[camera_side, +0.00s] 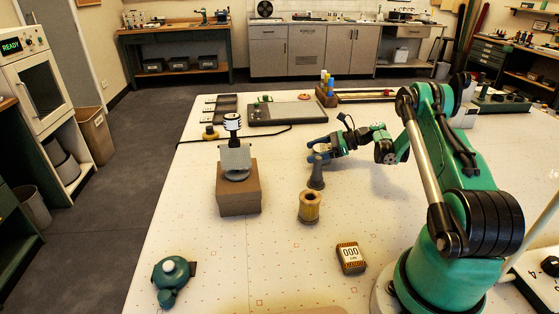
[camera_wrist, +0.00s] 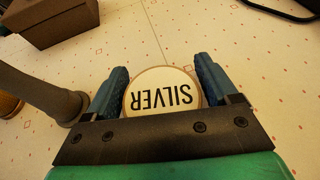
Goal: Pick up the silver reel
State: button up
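In the wrist view, a round cream disc with "SILVER" printed on it, upside down in the picture, marks the silver reel (camera_wrist: 162,92). It sits between the two blue fingers of my gripper (camera_wrist: 163,78), which flank it closely on both sides. I cannot tell whether they press on it or only stand around it. In the side view, my gripper (camera_side: 319,147) is low over the table, and a grey post (camera_side: 316,173) stands in front of it. The reel's body is hidden there. The post also shows left of the fingers in the wrist view (camera_wrist: 33,93).
A yellow spool (camera_side: 309,207) and a box marked 000 (camera_side: 351,258) lie nearer the side camera. A brown block (camera_side: 239,199) carries a grey device (camera_side: 236,160). A green object (camera_side: 172,275) sits front left. The table's left middle is clear.

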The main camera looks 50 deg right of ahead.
jog(key=c, duration=0.9)
jog(key=shift+o, duration=0.2)
jog(key=shift+r, duration=0.1)
